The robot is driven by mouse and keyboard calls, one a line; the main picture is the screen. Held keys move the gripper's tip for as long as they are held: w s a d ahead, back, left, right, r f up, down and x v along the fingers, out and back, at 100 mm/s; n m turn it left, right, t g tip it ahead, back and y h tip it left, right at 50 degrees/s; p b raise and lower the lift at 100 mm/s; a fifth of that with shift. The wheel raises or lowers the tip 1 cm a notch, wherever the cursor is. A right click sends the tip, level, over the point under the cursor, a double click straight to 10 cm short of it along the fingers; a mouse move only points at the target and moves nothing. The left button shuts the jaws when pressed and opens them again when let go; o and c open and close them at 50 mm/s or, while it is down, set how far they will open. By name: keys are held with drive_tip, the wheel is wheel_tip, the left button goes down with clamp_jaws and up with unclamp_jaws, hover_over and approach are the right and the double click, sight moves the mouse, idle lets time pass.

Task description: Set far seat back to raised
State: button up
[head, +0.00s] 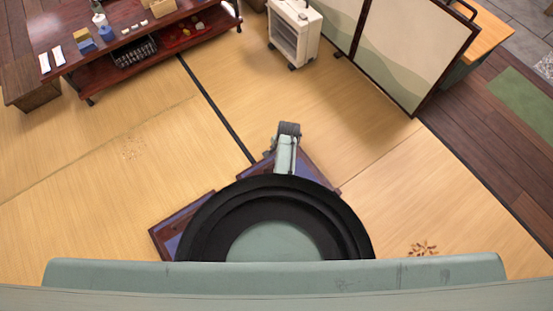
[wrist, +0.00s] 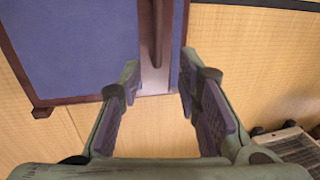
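A low seat with a dark wood frame and blue-purple panels (head: 181,226) lies beneath my body in the head view, mostly hidden. Another framed part of it (head: 317,171) shows beside my arm. I cannot tell which part is the back or how far it is raised. In the wrist view, a blue panel with a dark wood edge (wrist: 75,45) fills the upper left. A dark wood bar (wrist: 155,35) ends in a pale strip beyond my fingertips. My gripper (wrist: 160,72) is open, its fingers apart with nothing held between them. Whether it touches the bar is unclear.
A low dark table (head: 105,45) with small items stands at upper left, near a wooden box seat (head: 32,83). A white wheeled unit (head: 294,34) and a folding screen (head: 405,45) stand at the back. The tatami (head: 110,160) is mostly clear.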

drive_tip(key=b+x, duration=1.1)
drive_tip(key=shift+s+d, duration=0.15)
drive_tip(key=shift+s, duration=0.05)
drive_tip(key=shift+c, duration=0.3)
clamp_jaws()
idle(0.4)
